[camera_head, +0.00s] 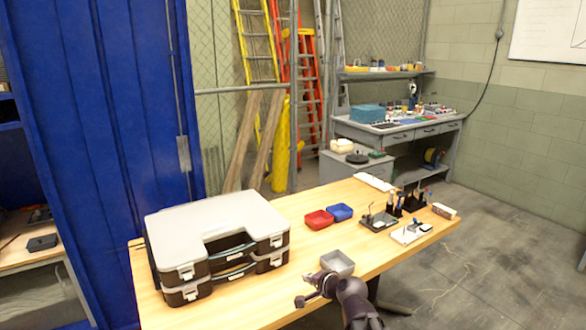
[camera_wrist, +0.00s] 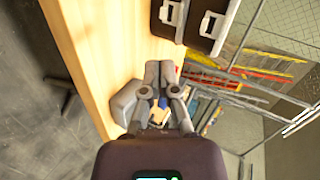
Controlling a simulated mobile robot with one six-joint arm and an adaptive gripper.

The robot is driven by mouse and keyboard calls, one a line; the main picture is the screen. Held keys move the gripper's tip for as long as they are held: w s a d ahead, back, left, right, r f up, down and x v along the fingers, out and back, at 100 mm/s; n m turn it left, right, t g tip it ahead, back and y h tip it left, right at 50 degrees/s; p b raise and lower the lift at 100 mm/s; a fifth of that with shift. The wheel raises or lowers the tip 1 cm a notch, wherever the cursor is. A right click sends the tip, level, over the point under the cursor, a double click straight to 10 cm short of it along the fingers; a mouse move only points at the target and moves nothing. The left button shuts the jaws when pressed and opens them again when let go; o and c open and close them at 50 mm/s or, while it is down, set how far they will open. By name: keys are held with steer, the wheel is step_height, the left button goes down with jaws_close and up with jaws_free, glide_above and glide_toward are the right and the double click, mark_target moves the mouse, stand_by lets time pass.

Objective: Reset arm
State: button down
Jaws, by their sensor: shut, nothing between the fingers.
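My gripper (camera_head: 304,299) is over the front edge of the wooden table, left of and below the grey bin in the head view. In the wrist view my gripper (camera_wrist: 159,68) shows from behind, with its two fingertips together and nothing held between them. My dark arm (camera_head: 352,300) comes in from the bottom of the head view. The grey bin (camera_head: 338,263) sits on the table just beyond the arm; it also shows beside the fingers in the wrist view (camera_wrist: 123,102).
The wooden table (camera_head: 230,312) holds stacked grey-and-black cases (camera_head: 215,225) at left, a red bin (camera_head: 319,220), a blue bin (camera_head: 340,212) and small tools and stands (camera_head: 380,220) at right. A blue cabinet (camera_head: 95,120) stands left. Floor (camera_head: 490,270) at right is clear.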

steer(key=s+d+f+n+g+h, duration=0.7)
steer(key=s+d+f+n+g, duration=0.35)
steer(key=s+d, duration=0.3)
step_height(320, 180, up, 13)
steer(key=a+p, duration=0.1)
steer(key=p, duration=1.2)
steer(key=shift+s+m, duration=0.35)
steer(key=shift+m, duration=0.1)
steer(key=shift+a+r, duration=0.1)
